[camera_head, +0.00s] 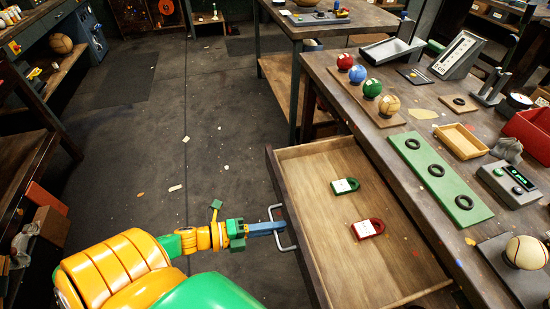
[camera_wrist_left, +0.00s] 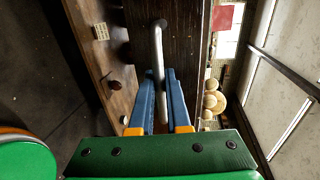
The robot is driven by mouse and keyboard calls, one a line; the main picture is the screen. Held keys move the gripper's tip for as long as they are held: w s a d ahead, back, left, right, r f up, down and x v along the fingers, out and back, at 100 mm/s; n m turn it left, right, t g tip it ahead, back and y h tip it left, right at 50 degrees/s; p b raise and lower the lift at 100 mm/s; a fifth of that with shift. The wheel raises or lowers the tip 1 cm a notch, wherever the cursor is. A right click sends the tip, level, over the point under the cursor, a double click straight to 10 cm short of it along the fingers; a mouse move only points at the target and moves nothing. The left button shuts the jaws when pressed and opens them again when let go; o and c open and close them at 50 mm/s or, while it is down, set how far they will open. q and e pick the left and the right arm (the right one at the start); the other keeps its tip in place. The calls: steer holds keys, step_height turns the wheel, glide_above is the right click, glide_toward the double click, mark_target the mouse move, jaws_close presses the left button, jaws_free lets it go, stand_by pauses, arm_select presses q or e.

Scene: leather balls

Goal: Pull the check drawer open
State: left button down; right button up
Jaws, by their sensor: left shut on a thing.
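The check drawer (camera_head: 325,274) is pulled out from the bench, its wooden inside in plain view. A green tag (camera_head: 345,186) and a red tag (camera_head: 368,228), both padlock-shaped with white labels, lie flat on its floor. My left gripper (camera_head: 280,228) is at the drawer front, its blue fingers shut on the metal handle (camera_head: 283,238). In the left wrist view the handle bar (camera_wrist_left: 158,55) runs between the blue fingers (camera_wrist_left: 162,85). My right gripper is not in view.

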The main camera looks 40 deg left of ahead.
arm_select(q)
steer(key=c, duration=0.9)
jaws_free()
steer(key=v, duration=0.7)
